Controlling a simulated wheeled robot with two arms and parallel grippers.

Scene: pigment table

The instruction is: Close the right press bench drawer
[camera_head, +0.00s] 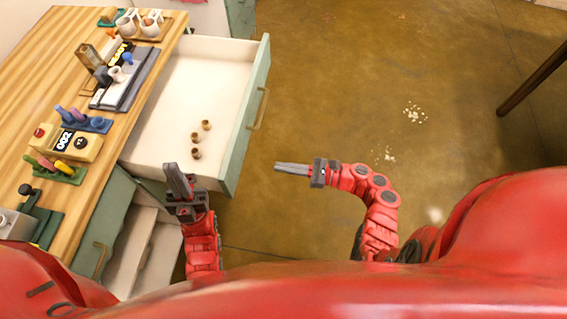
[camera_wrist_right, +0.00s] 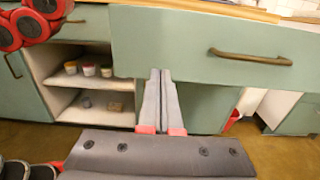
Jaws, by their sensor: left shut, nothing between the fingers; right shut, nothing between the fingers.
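The press bench drawer is pulled out in the head view, with a pale interior (camera_head: 190,85) and a green front (camera_head: 245,125). Its brass handle (camera_head: 259,108) faces right, and shows again in the right wrist view (camera_wrist_right: 250,57). Three small brass-coloured pieces (camera_head: 196,137) lie inside. My right gripper (camera_head: 277,167) is shut and empty, to the right of the drawer front and apart from it in the head view. In the right wrist view its fingertips (camera_wrist_right: 160,72) point toward the green front. My left gripper (camera_head: 171,166) is shut and empty by the drawer's near side.
The wooden bench top (camera_head: 85,30) holds several coloured tools and trays. Below it are an open shelf compartment (camera_wrist_right: 90,90) with small jars and a green door (camera_head: 103,225). Brown floor (camera_head: 340,90) lies free to the right; a dark post (camera_head: 530,80) stands far right.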

